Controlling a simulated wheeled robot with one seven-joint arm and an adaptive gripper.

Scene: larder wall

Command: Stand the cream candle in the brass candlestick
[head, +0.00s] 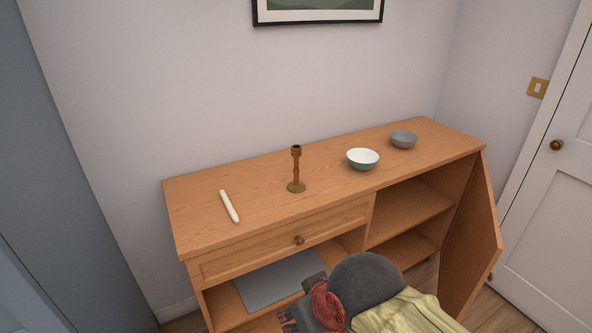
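The cream candle (229,206) lies on its side on the left part of the wooden sideboard top, angled toward the front edge. The brass candlestick (297,170) stands upright to the right of the candle, apart from it. Its cup at the top holds no candle.
A white-lined bowl (363,159) and a grey bowl (403,139) stand right of the candlestick on the sideboard (330,178). A cabinet door (472,225) hangs open at the right. A dark rounded shape with red and yellow cloth (405,313) fills the bottom foreground.

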